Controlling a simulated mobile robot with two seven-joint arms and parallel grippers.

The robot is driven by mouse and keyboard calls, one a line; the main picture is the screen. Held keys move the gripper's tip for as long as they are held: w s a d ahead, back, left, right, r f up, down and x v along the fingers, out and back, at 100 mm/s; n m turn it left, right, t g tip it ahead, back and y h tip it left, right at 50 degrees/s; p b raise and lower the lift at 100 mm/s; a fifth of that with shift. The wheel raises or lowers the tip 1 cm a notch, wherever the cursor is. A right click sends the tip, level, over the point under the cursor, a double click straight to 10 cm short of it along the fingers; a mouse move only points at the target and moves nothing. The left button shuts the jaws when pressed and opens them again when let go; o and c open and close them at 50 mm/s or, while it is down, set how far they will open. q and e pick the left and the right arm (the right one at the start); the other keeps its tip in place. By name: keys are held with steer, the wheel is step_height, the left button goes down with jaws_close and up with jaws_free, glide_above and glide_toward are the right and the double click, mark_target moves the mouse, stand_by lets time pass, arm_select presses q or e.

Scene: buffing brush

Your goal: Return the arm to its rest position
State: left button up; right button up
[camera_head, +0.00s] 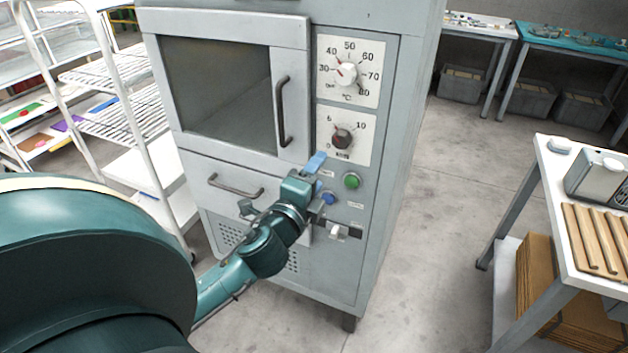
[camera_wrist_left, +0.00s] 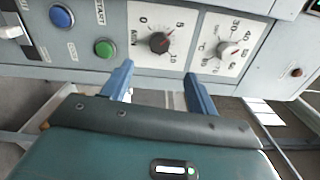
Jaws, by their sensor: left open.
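My left arm comes in from the left in the head view. My left gripper (camera_head: 317,174) is in front of the control panel of the grey oven-like cabinet (camera_head: 385,200), close to the green button (camera_head: 351,181) and below the minute dial (camera_head: 342,138). In the left wrist view the two blue fingers of my left gripper (camera_wrist_left: 158,72) are spread apart with nothing between them. The minute dial (camera_wrist_left: 159,42) shows beyond them, with the green button (camera_wrist_left: 104,48) and blue button (camera_wrist_left: 61,16) to the left. The right gripper is in neither view.
The cabinet door with its dark window (camera_head: 220,90) is shut. A wire-shelf rack (camera_head: 110,85) stands close at the left. A white table (camera_head: 580,240) with wooden strips (camera_head: 597,238) stands at the right. Open floor (camera_head: 440,190) lies between cabinet and table.

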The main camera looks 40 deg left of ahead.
arm_select(q)
steer(key=shift+s, duration=0.3)
steer(key=s+d+f+n+g+h, duration=0.3)
steer(key=s+d+f+n, duration=0.3)
steer(key=d+f, duration=0.3)
steer(key=s+d+f+n+g+h, duration=0.4)
steer(key=s+d+f+n, duration=0.3)
steer(key=f, duration=0.7)
steer(key=shift+s+d+n, duration=0.3)
steer(key=shift+s+d, duration=0.65)
steer(key=shift+d, duration=0.05)
steer(key=shift+f, duration=0.1)
